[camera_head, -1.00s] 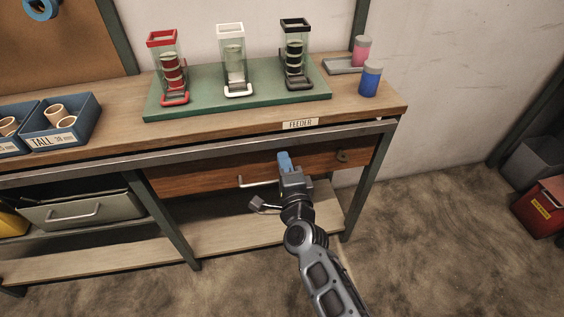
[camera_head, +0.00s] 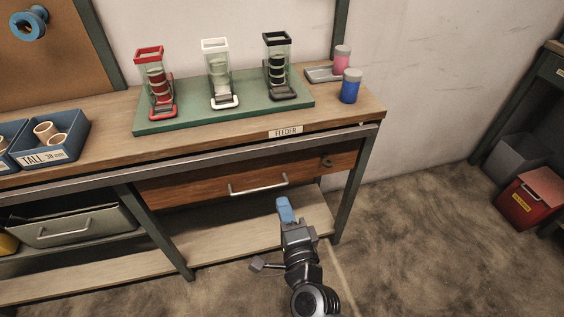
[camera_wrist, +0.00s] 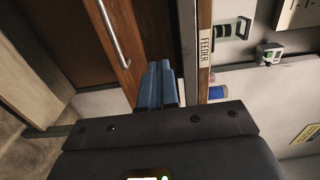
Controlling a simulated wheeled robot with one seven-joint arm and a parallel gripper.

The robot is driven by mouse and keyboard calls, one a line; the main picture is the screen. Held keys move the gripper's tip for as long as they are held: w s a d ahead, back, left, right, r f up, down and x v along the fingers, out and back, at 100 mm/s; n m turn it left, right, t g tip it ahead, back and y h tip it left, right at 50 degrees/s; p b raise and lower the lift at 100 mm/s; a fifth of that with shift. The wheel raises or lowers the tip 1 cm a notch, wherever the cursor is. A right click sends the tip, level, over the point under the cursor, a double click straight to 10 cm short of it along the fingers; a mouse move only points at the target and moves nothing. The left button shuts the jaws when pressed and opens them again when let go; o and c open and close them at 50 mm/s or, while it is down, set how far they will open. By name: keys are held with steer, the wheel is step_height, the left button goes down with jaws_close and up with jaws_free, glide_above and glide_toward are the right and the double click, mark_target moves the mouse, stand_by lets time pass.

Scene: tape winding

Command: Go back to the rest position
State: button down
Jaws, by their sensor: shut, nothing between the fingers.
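My gripper (camera_head: 285,208) is in front of the workbench in the head view, below the drawer's handle. Its blue fingers are together with nothing between them. They also show in the wrist view (camera_wrist: 158,86), pointing toward the bench front, with the drawer handle (camera_wrist: 113,32) to their left. The wooden drawer (camera_head: 210,186) is closed in the bench front, and its metal handle (camera_head: 258,188) is apart from my fingers.
On the bench, a green board (camera_head: 190,118) holds red, white and black feeders. A blue-bodied jar (camera_head: 350,90) and a pink one (camera_head: 341,60) stand right of it. Blue bins (camera_head: 70,150) are at left. Open floor (camera_head: 420,240) lies right; a red bin (camera_head: 530,198) stands farther right.

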steer(key=s+d+r+n+h+p, duration=0.1)
steer(key=s+d+n, duration=0.2)
steer(key=s+d, duration=0.55)
steer(key=s+d+r+n+h+p, duration=0.25)
steer(key=s+d, duration=0.35)
steer(key=s, duration=0.6)
steer(key=s+d+r+n+g+p, duration=0.1)
steer(key=s+d+r+n, duration=0.2)
steer(key=s+r, duration=0.5)
steer(key=s+d+r+n+g+h, duration=0.1)
steer(key=s+d+r+n, duration=0.3)
steer(key=s, duration=0.7)
step_height(320, 180, up, 4)
steer(key=shift+r+n+g+p, duration=0.2)
steer(key=shift+n+g+p, duration=0.15)
steer(key=shift+n, duration=0.8)
steer(key=c, duration=1.8)
jaws_free()
steer(key=shift+h, duration=0.25)
